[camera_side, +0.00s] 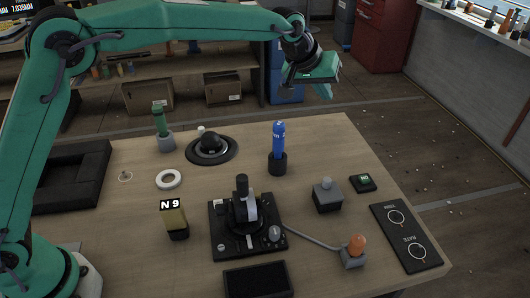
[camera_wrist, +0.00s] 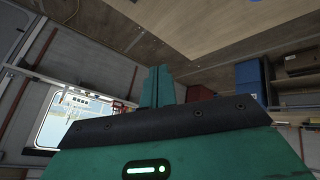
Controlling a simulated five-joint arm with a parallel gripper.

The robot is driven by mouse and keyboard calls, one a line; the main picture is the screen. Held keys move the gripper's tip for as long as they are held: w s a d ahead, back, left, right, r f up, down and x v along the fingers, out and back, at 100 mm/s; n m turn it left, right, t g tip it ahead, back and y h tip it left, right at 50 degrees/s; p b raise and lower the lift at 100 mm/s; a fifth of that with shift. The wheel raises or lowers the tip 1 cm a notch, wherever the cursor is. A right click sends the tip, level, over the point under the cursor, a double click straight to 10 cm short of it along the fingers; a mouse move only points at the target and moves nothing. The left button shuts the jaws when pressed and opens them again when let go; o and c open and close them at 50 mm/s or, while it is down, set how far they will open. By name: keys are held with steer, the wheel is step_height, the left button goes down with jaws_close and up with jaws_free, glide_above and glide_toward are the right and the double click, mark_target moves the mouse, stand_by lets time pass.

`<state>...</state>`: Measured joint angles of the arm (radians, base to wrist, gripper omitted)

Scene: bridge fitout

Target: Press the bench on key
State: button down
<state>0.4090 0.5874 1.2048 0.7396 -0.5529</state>
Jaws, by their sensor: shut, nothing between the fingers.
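The bench on key appears to be the small dark block with a green-lit label (camera_side: 362,183), lying flat near the right side of the wooden bench (camera_side: 320,235); its lettering is too small to read surely. My gripper (camera_side: 325,92) is high above and beyond the bench's far edge, well apart from the key. It also shows in the wrist view (camera_wrist: 157,75), its two green fingers together with nothing between them. The key cannot be made out in the wrist view.
Near the key are a grey-knobbed box (camera_side: 327,200), a black panel with two dials (camera_side: 407,238) and an orange-knobbed box (camera_side: 354,253). A blue cylinder (camera_side: 278,145) stands upright in a black holder. A black lever unit (camera_side: 246,225) sits mid-bench.

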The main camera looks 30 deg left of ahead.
steer(key=h, duration=0.1)
glide_above(363, 179)
step_height(363, 179, down, 11)
steer(key=shift+f+n, duration=0.3)
steer(key=shift+f, duration=0.05)
steer(key=shift+f, duration=0.15)
steer(key=shift+f, duration=4.25)
steer(key=shift+f, duration=0.95)
steer(key=shift+r, duration=0.9)
steer(key=shift+r, duration=0.1)
